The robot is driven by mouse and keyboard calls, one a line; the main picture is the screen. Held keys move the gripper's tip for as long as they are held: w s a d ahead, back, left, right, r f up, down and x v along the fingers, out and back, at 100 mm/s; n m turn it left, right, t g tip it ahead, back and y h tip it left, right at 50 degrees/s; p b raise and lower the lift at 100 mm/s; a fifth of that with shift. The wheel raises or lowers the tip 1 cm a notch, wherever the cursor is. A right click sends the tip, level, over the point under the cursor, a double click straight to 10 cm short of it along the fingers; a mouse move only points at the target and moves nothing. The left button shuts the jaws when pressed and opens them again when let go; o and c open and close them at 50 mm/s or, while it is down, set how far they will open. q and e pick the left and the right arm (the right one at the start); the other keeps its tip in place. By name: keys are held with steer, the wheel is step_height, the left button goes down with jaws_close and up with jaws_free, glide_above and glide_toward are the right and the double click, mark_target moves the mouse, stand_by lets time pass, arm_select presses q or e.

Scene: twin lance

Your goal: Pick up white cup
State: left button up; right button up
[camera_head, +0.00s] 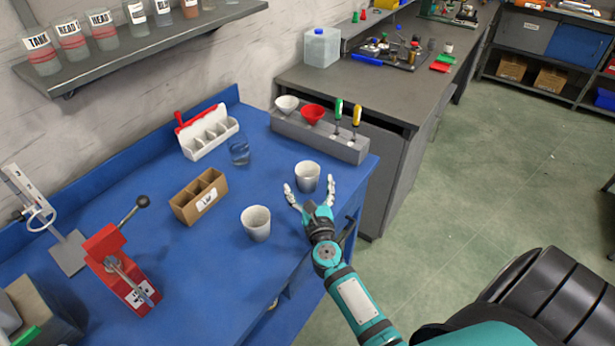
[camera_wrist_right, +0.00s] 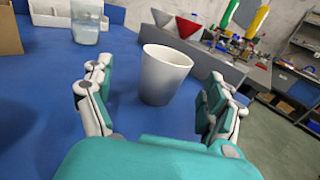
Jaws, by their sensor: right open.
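Two white cups stand upright on the blue table (camera_head: 190,290). One white cup (camera_head: 307,177) is near the table's right edge, and the other white cup (camera_head: 256,224) is to its lower left. My right gripper (camera_head: 311,193) is open, with its fingers spread on either side of the cup near the right edge. In the right wrist view this white cup (camera_wrist_right: 164,75) stands ahead, between and beyond the open fingers (camera_wrist_right: 157,107). I cannot see clear contact. My left gripper is not in view.
A cardboard divider box (camera_head: 199,196), a clear glass (camera_head: 239,150) and a white compartment bin (camera_head: 209,133) stand left of the cups. A red press (camera_head: 121,270) is at the front left.

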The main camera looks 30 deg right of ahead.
mark_target(306, 165)
steer(key=shift+w+d+r+p, duration=0.2)
steer(key=shift+w+d+r, duration=0.1)
steer(key=shift+w, duration=0.15)
steer(key=shift+w+d+r+p, duration=0.2)
steer(key=shift+w+d, duration=0.1)
steer(key=shift+w, duration=0.15)
steer(key=x, duration=0.3)
steer(key=shift+d+f, duration=0.2)
steer(key=shift+d, duration=0.05)
steer(key=shift+w, duration=0.15)
steer(key=c, duration=0.6)
steer(key=shift+c, duration=1.2)
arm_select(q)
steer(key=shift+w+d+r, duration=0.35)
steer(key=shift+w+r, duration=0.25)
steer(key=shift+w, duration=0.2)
arm_select(e)
steer(key=shift+c, duration=0.2)
